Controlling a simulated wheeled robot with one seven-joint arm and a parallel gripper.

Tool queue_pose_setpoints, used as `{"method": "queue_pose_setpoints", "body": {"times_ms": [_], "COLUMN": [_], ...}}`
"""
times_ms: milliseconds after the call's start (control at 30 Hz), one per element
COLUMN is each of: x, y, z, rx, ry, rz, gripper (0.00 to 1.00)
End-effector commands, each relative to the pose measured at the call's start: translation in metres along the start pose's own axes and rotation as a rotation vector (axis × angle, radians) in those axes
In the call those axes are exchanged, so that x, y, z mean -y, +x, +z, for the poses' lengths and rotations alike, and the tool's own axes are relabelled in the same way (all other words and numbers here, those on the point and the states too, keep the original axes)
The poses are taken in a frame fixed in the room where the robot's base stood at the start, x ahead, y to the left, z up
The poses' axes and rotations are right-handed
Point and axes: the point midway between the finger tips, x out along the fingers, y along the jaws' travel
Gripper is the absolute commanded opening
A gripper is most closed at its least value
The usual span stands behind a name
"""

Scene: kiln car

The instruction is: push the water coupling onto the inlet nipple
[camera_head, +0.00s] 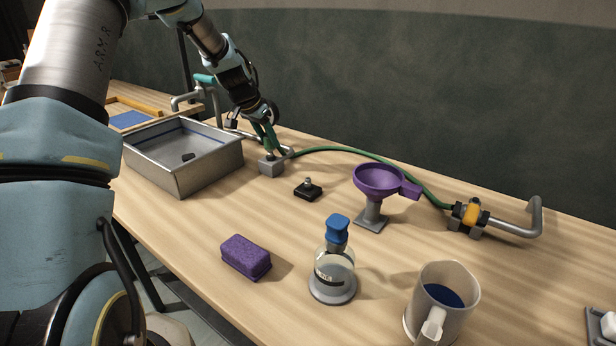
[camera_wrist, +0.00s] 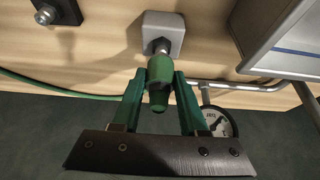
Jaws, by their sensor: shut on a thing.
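My gripper (camera_head: 270,140) is at the back of the bench, above a small grey block (camera_head: 271,167). In the wrist view its green fingers (camera_wrist: 165,78) are shut on the green water coupling (camera_wrist: 159,88). The grey block (camera_wrist: 163,27) shows just beyond it, with the metal inlet nipple (camera_wrist: 161,46) standing out of it. The coupling's front end is lined up with the nipple and meets or overlaps it in the picture. I cannot tell how far it is seated. In the head view the fingers mostly hide the coupling and nipple.
A green hose (camera_head: 350,150) runs right to an orange-handled valve (camera_head: 469,214). A metal basin (camera_head: 185,180) stands left of the block; a pressure gauge (camera_wrist: 218,121) lies right of the fingers. A black fitting (camera_head: 308,190), purple funnel (camera_head: 378,180), sponge (camera_head: 246,257), flask (camera_head: 332,275) and jug (camera_head: 442,300) stand nearer.

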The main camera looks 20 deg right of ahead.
Motion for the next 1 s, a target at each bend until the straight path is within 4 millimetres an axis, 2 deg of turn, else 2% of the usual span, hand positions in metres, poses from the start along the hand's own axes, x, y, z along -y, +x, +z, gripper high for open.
{"method": "queue_pose_setpoints", "body": {"times_ms": [1000], "x": [0.000], "y": [0.018], "z": [0.009], "rx": [-0.001], "ry": [0.000], "rz": [0.000], "gripper": [0.00]}}
